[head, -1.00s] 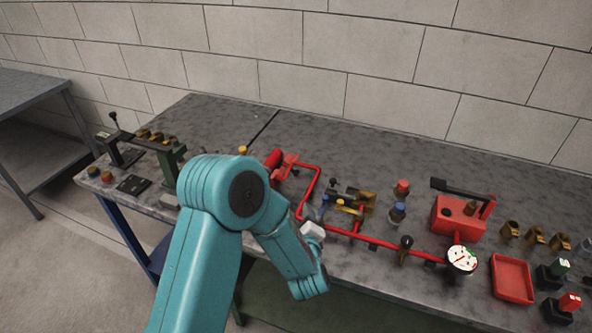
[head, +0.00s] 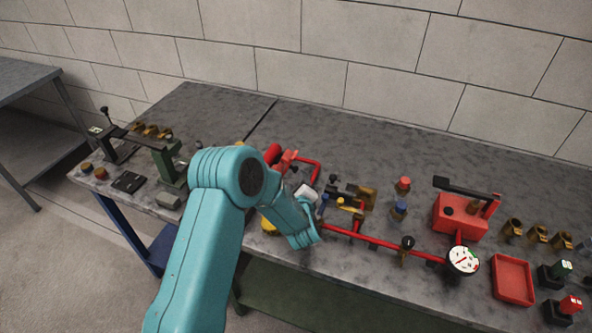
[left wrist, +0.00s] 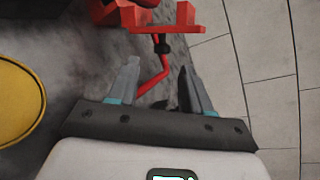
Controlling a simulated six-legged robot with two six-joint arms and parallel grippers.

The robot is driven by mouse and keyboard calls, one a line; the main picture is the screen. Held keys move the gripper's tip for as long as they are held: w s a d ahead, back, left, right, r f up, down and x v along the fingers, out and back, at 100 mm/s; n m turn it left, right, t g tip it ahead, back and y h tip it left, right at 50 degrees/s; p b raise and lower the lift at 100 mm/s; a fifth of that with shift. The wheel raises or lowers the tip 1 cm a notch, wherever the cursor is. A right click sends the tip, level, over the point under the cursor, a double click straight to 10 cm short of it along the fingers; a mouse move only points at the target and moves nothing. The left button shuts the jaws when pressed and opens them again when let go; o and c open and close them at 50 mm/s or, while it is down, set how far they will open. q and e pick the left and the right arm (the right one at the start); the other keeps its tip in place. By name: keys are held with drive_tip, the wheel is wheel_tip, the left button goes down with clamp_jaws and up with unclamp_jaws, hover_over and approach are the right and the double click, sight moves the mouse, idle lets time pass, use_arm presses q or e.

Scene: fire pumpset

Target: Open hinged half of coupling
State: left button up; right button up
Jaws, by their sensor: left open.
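The red fitting (head: 287,161) sits at the left end of the red pipe line on the bench. It shows as a red bracket with a dark joint (left wrist: 163,42) at the top of the left wrist view. A brass block (head: 362,197) with small levers sits right of my arm. I cannot tell for certain which part is the hinged coupling half. My left gripper (left wrist: 158,75) is open and empty, its fingers pointing toward the red bracket and apart from it. In the head view its white body shows beside the pipe, but its fingers are not clear. My right gripper is not in view.
A red pipe (head: 370,238) runs to a white gauge (head: 462,261) and a red hand pump (head: 460,218). A red tray (head: 512,280) lies at the right. A yellow round part (left wrist: 15,102) is close at the left of the wrist view. The bench's back is clear.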

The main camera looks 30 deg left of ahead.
sight(289, 165)
use_arm(q)
drive_tip(key=p+x, duration=0.1)
drive_tip(key=x, duration=0.4)
drive_tip(key=shift+w+a, duration=0.25)
drive_tip(key=shift+w, duration=0.05)
drive_tip(key=shift+s+d+r, duration=0.1)
drive_tip(key=shift+s+d, duration=0.05)
drive_tip(key=shift+d, duration=0.05)
drive_tip(key=shift+a, duration=0.15)
clamp_jaws()
